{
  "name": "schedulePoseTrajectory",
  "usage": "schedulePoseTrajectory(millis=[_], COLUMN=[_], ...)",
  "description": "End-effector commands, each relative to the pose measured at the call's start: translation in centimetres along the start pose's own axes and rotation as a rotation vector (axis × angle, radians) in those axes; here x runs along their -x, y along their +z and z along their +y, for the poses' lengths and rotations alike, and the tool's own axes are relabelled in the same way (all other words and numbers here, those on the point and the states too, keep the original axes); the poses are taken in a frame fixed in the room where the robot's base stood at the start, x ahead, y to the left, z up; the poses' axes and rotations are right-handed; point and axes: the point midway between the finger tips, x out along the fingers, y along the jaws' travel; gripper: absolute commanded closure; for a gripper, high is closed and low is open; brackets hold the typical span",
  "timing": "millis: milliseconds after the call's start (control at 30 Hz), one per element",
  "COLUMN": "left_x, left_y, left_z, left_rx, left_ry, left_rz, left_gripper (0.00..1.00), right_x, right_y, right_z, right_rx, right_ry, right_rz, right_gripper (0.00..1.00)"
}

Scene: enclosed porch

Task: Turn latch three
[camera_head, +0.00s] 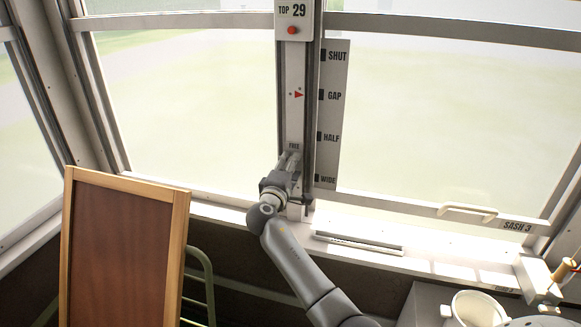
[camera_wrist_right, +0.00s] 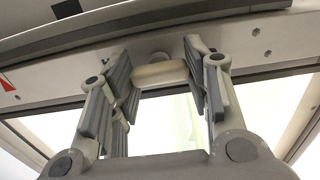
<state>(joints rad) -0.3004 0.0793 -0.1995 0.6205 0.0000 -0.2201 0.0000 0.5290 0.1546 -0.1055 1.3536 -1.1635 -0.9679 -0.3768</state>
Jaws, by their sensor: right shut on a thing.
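My right gripper (camera_head: 289,161) reaches up from the bottom to the lower part of the upright post between the windows, just below a small label that seems to read FREE. In the right wrist view the two fingers (camera_wrist_right: 158,78) are closed on the ends of a cream, rounded latch handle (camera_wrist_right: 160,73), which lies crosswise between them against the post. In the head view the gripper hides the handle. A red pointer (camera_head: 299,95) shows higher on the post. My left gripper is not in view.
A scale plate (camera_head: 333,115) reads SHUT, GAP, HALF, WIDE. A TOP 29 box (camera_head: 293,18) has a red button. The SASH 3 rail (camera_head: 517,226) carries a cream handle (camera_head: 468,212). A wood-framed board (camera_head: 120,250) stands left. A white cup (camera_head: 478,310) stands lower right.

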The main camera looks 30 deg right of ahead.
Motion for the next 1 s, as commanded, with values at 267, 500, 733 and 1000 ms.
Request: schedulePoseTrajectory(millis=[267,500,733,1000], left_x=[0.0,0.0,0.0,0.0], left_y=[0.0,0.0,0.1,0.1], left_z=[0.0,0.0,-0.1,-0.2], left_rx=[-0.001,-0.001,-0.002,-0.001], left_ry=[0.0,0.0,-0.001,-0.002], left_rz=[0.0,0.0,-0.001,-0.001], left_gripper=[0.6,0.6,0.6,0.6], right_x=[0.0,0.0,0.0,2.0], right_y=[-0.1,0.0,0.0,-0.2], right_z=[0.0,0.0,0.0,-0.1], right_rx=[0.005,0.003,0.002,0.0], right_ry=[0.001,0.001,0.0,-0.001], right_rz=[0.002,0.001,0.001,0.004], right_gripper=[0.8,0.34,0.34,0.34])
